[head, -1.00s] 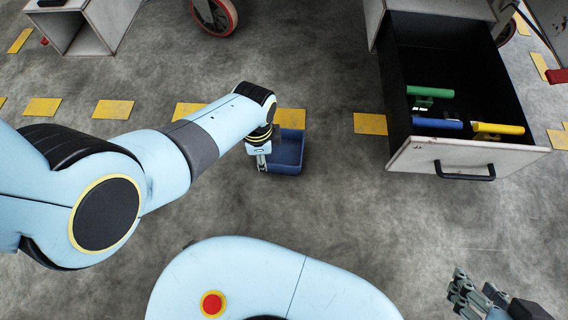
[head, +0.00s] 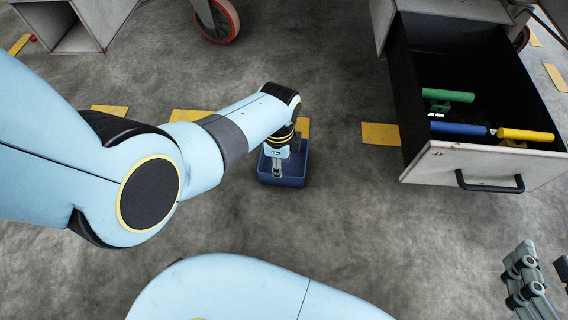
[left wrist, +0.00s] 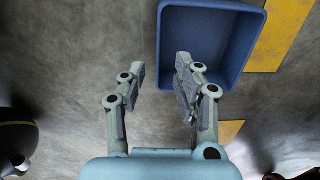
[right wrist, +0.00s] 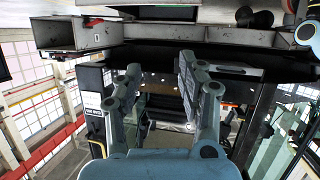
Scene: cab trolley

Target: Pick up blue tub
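The blue tub (head: 283,182) is an open box on the grey floor, just below the middle of the head view. My left gripper (head: 277,172) points down at it and overlaps it in the head view. In the left wrist view the left gripper (left wrist: 161,66) is open. One finger lies over the inside of the tub (left wrist: 232,22) and the other is outside its left wall. Contact cannot be told. My right gripper (head: 522,280) is at the lower right of the head view, away from the tub; the right wrist view shows its fingers (right wrist: 159,66) apart and empty.
An open drawer (head: 440,165) at the right holds green, blue and yellow-handled items. A caster wheel (head: 217,20) and a grey open-fronted box (head: 75,25) stand at the back. Yellow patches (head: 381,134) mark the floor, which is clear around the tub.

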